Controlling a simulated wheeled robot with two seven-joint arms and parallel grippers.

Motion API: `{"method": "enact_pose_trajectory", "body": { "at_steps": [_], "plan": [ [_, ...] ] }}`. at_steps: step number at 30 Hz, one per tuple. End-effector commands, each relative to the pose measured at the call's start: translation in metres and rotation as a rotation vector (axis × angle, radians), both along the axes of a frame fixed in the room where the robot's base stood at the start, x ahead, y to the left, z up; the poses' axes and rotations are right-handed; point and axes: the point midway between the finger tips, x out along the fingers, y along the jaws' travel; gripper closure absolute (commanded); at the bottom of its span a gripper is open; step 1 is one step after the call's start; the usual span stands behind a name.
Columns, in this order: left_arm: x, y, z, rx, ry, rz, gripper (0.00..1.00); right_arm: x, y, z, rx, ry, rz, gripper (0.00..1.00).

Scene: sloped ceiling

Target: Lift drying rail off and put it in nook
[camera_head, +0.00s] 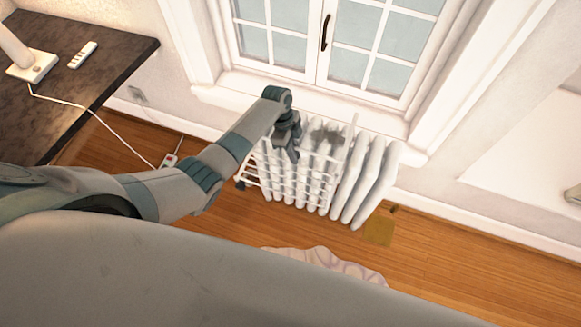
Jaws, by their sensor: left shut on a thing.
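The drying rail (300,178) is a white wire rack at the front of the white ribbed radiator (368,180) under the window. My left gripper (291,151) is shut on the drying rail near its top edge, pointing down. The rail overlaps the radiator in this view, and I cannot tell whether it still touches it. My right gripper is not in view. A pale recess (525,150) shows at the right edge and may be the nook; most of it is cut off.
A dark desk (110,55) with a lamp base (32,66) and a remote (82,54) stands at the left. A white cable runs down to a power strip (170,160). A crumpled pale cloth (325,264) lies on the wooden floor.

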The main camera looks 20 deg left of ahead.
Motion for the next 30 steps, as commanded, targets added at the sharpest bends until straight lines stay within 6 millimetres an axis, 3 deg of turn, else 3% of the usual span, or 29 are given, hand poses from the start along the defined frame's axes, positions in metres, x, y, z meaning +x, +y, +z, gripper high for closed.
{"method": "enact_pose_trajectory", "body": {
  "at_steps": [13, 30],
  "plan": [
    [-0.028, 0.001, 0.005, 0.0, 0.001, 0.0, 1.0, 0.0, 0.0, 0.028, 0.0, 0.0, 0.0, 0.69],
    [-0.063, 0.003, 0.004, 0.0, 0.0, 0.0, 1.0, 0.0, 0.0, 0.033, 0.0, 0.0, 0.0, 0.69]
  ]
}}
